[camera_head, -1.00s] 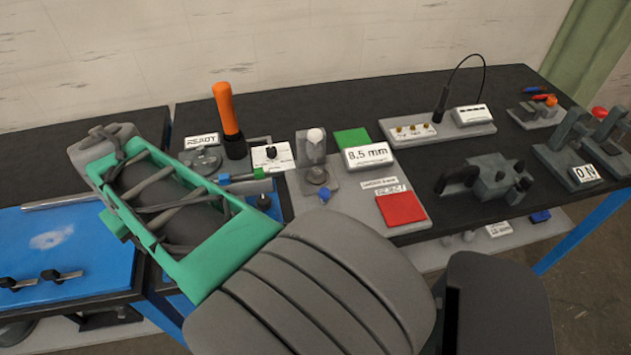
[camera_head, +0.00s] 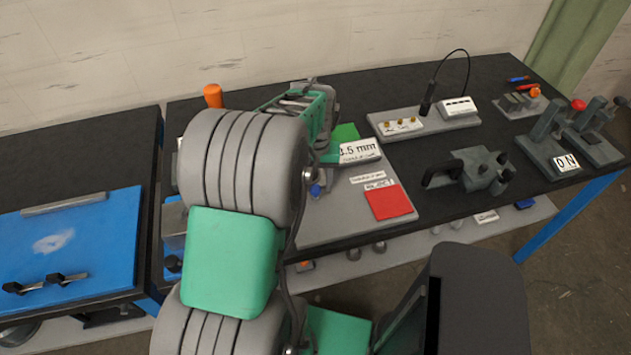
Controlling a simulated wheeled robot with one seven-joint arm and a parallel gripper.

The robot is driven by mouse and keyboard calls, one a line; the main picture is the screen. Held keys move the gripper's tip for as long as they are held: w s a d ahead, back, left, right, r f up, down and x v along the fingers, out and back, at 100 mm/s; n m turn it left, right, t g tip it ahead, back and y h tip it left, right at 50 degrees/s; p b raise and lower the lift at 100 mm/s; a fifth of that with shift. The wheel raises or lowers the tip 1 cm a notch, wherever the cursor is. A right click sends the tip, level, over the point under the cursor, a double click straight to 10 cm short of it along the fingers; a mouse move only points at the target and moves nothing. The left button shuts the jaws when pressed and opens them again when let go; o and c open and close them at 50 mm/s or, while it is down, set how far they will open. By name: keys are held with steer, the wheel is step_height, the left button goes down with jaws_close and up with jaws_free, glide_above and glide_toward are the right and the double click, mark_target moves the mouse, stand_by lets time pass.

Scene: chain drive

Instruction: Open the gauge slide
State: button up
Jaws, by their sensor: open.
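The gauge station is a light grey plate (camera_head: 345,224) near the front edge of the bench. It carries a white display (camera_head: 361,151) reading what looks like 8.5 mm, a green patch (camera_head: 345,132) and a red square (camera_head: 388,203). A small blue knob (camera_head: 316,190) shows at the plate's left, just beside my arm. My arm covers the rest of that left part, so I cannot see the slide itself or tell its position. My arm's far link reaches over the station, and my gripper's fingers are hidden from this view.
An orange handle (camera_head: 213,96) stands behind my arm. A grey strip with a corded probe (camera_head: 427,100) lies at the back. A dark clamp-like device (camera_head: 482,170) and lever stands (camera_head: 548,140) are to the right. A blue panel (camera_head: 70,235) lies left. Dark bench surface at back left is clear.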

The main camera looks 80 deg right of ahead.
steer(key=shift+f, duration=0.55)
jaws_close()
stand_by(1.0)
